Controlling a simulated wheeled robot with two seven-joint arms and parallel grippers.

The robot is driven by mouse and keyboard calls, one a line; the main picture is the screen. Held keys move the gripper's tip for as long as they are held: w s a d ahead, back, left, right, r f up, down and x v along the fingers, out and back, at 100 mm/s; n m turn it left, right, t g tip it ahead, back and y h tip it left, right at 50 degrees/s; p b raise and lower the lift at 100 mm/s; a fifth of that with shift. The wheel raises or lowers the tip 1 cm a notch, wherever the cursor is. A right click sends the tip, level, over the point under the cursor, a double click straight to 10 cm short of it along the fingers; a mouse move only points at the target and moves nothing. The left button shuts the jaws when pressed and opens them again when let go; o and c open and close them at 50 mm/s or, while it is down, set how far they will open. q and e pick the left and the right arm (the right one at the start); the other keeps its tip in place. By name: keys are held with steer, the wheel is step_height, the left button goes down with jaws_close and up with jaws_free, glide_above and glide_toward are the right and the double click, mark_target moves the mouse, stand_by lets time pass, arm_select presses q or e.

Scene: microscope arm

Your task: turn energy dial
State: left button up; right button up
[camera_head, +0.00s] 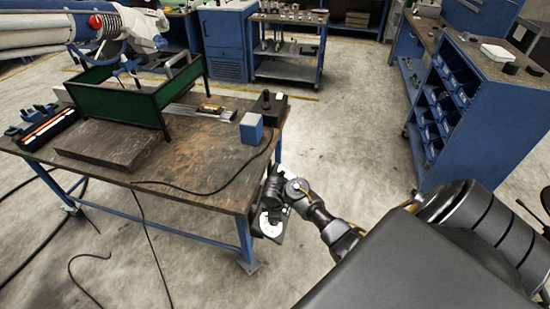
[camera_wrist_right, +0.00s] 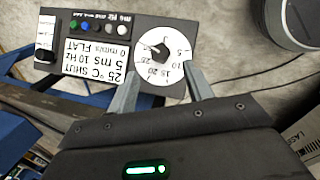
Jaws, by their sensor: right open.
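The energy dial (camera_wrist_right: 166,70) is a white round plate with numbers and a black knob (camera_wrist_right: 159,50) at its middle, on a dark control panel (camera_wrist_right: 98,22). In the right wrist view, my right gripper (camera_wrist_right: 161,70) is open, its two grey fingers reaching over the dial's near part, one on each side. I cannot tell whether they touch the panel. In the head view, my right gripper (camera_head: 274,196) is at the table's right front corner, above the panel's white dial (camera_head: 270,226); it partly hides the panel. My left gripper is not in view.
The panel also has a text display (camera_wrist_right: 97,63), a row of small buttons (camera_wrist_right: 97,27) and a black knob (camera_wrist_right: 46,56). The worktable (camera_head: 215,160) carries a green-sided frame (camera_head: 115,103), a blue box (camera_head: 251,128) and loose cables. Open floor (camera_head: 350,130) lies to the right, before a blue cabinet.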

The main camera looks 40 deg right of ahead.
steer(key=shift+s+a+r, duration=0.15)
steer(key=shift+a+r, duration=0.05)
steer(key=shift+r, duration=0.85)
steer(key=s+a+r+m+t+y, duration=0.1)
steer(key=s+a+r+m, duration=0.25)
steer(key=s, duration=0.45)
steer(key=s+a+r+m, duration=0.2)
steer(key=s+a+r, duration=0.25)
steer(key=s, duration=0.45)
steer(key=s+a+r+m+t+y, duration=0.1)
steer(key=s+a+r+m, duration=0.2)
steer(key=s+a, duration=0.35)
step_height(320, 180, down, 29)
steer(key=s+d+g+b, duration=0.1)
steer(key=s+b, duration=0.2)
steer(key=b, duration=0.1)
steer(key=s+d+f+b, duration=0.1)
steer(key=s+f, duration=0.7)
steer(key=f, duration=0.2)
steer(key=s+d+f+g+b, duration=0.1)
steer(key=s+d+f+b, duration=0.1)
steer(key=s+f, duration=0.6)
step_height(320, 180, down, 3)
steer(key=shift+s+d+r+g, duration=0.15)
steer(key=shift+s+d+g, duration=0.05)
steer(key=shift+g, duration=0.1)
